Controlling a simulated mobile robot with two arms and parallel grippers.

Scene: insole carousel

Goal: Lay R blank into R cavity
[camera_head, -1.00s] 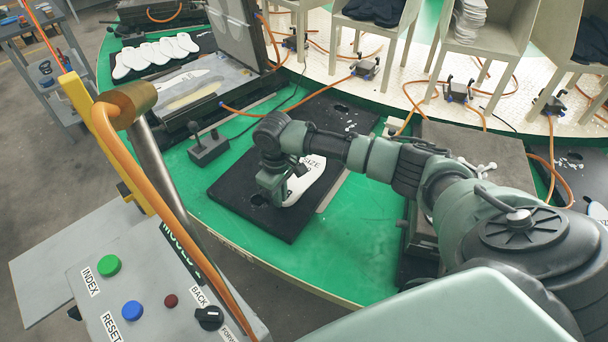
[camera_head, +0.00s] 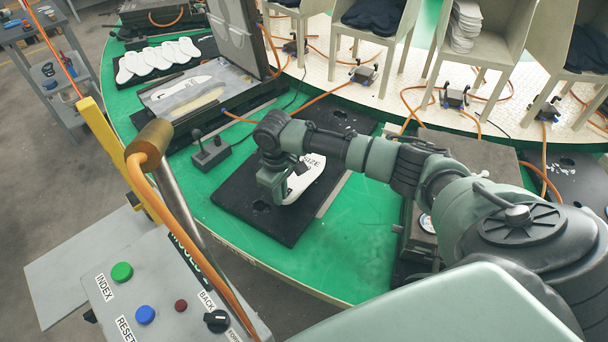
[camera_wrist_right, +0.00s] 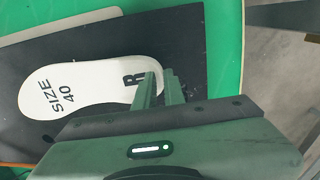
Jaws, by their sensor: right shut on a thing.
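The R blank (camera_head: 308,174) is a white insole marked SIZE 40 and R; it also fills the left of the right wrist view (camera_wrist_right: 90,72). My right gripper (camera_head: 277,192) is shut on its edge beside the letter R, with the fingers (camera_wrist_right: 160,88) seen from behind. The blank is over a black board (camera_head: 235,192); I cannot tell whether it touches the board. An open mould (camera_head: 152,96) stands at the upper left, with a white insole shape and a yellowish one in its grey face. I cannot tell which is the R cavity. My left gripper is not in view.
A small lever box (camera_head: 210,154) stands between the mould and the board. A grey control console (camera_head: 170,290) and an orange hose are at the lower left. Several white insoles (camera_head: 155,58) lie behind the mould. Green table (camera_head: 350,235) is bare right of the board.

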